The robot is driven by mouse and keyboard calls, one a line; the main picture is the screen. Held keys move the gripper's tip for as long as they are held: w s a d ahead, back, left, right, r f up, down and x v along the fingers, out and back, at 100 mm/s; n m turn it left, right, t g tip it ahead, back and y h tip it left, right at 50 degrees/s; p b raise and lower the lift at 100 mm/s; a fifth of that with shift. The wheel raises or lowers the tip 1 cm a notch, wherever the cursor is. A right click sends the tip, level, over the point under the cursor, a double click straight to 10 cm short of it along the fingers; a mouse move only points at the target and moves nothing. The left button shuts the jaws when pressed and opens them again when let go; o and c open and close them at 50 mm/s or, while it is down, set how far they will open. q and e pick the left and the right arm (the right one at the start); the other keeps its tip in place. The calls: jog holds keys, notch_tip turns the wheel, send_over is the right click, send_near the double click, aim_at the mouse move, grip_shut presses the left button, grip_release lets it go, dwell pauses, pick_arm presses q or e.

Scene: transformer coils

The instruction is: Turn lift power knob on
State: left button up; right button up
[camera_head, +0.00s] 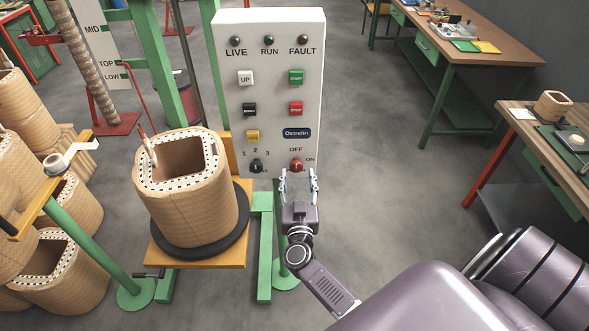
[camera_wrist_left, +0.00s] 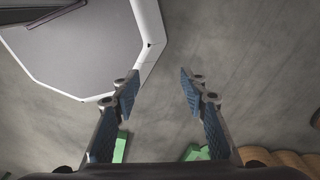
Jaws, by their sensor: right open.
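The lift control panel (camera_head: 268,60) is an upright light-grey box in the head view. Its red power knob (camera_head: 296,165) sits at the lower right, between the labels OFF and ON; which way it points is too small to tell. A black knob (camera_head: 256,166) marked 1, 2, 3 is left of it. My right gripper (camera_head: 299,176) is open and empty, its fingertips just below and around the red knob's lower edge; contact cannot be told. My left gripper (camera_wrist_left: 160,92) is open and empty above the floor in the left wrist view, and is not in the head view.
A wooden coil (camera_head: 190,195) stands on a black disc on the lift's wooden platform (camera_head: 200,258), left of the panel. More coils (camera_head: 65,270) stand at the far left. Workbenches (camera_head: 470,50) are at the right. Floor between panel and benches is clear.

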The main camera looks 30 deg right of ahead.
aim_at(296, 166)
jog(key=shift+x, duration=0.75)
jog(key=shift+w, duration=0.4)
jog(key=shift+w+d, duration=0.2)
jog(key=shift+w, duration=0.1)
pick_arm(q)
jog(key=shift+w+a, duration=0.25)
jog(key=shift+a, duration=0.25)
jog(key=shift+w+a, duration=0.2)
jog(key=shift+a, duration=0.3)
pick_arm(e)
jog(key=shift+c, duration=0.6)
jog(key=c, duration=0.8)
jog(key=shift+c, duration=1.1)
pick_arm(q)
jog(key=shift+d, duration=0.35)
